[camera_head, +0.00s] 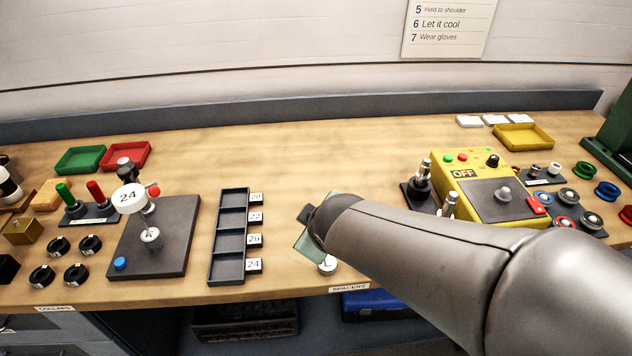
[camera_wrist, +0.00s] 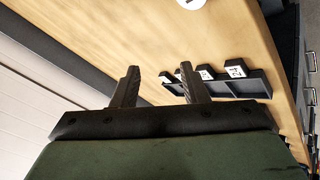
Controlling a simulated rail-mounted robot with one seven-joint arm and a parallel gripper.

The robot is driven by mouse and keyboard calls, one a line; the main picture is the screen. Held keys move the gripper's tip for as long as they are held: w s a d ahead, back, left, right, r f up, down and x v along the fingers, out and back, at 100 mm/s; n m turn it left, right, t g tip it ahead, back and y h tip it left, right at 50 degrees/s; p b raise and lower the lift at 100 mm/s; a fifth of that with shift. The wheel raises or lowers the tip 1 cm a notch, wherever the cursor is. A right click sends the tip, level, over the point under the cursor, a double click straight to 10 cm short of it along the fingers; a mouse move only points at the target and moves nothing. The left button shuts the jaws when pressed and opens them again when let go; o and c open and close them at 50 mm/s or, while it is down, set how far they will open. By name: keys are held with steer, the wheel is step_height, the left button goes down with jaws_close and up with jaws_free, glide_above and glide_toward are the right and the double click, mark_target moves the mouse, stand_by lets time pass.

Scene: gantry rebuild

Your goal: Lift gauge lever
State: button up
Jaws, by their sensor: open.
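The gauge stands on a dark base plate (camera_head: 178,262) at the left of the bench, with a round white dial (camera_head: 129,198) reading 24. A red-knobbed lever (camera_head: 153,189) sticks out beside the dial. A short metal piece (camera_head: 150,237) sits below the dial on the plate. My gripper (camera_head: 310,228) is to the right of the gauge, beyond the spacer tray, largely hidden behind my arm. In the wrist view my gripper (camera_wrist: 162,72) has its two fingers apart with nothing between them. It is clear of the gauge.
A black spacer tray (camera_head: 230,192) with numbered tags lies between the gauge and my gripper. It also shows in the wrist view (camera_wrist: 259,82). Black collars (camera_head: 90,244) lie left of the gauge. A yellow box (camera_head: 470,180) stands at right. The bench behind the tray is clear.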

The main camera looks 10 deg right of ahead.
steer(key=shift+s+d+f+m+g+h, duration=0.2)
steer(key=shift+s+d+f+m+g, duration=0.15)
steer(key=shift+d+f+m, duration=0.15)
steer(key=shift+s+d+f+m+g+h, duration=0.25)
steer(key=shift+s+d+m, duration=0.15)
steer(key=shift+d, duration=0.2)
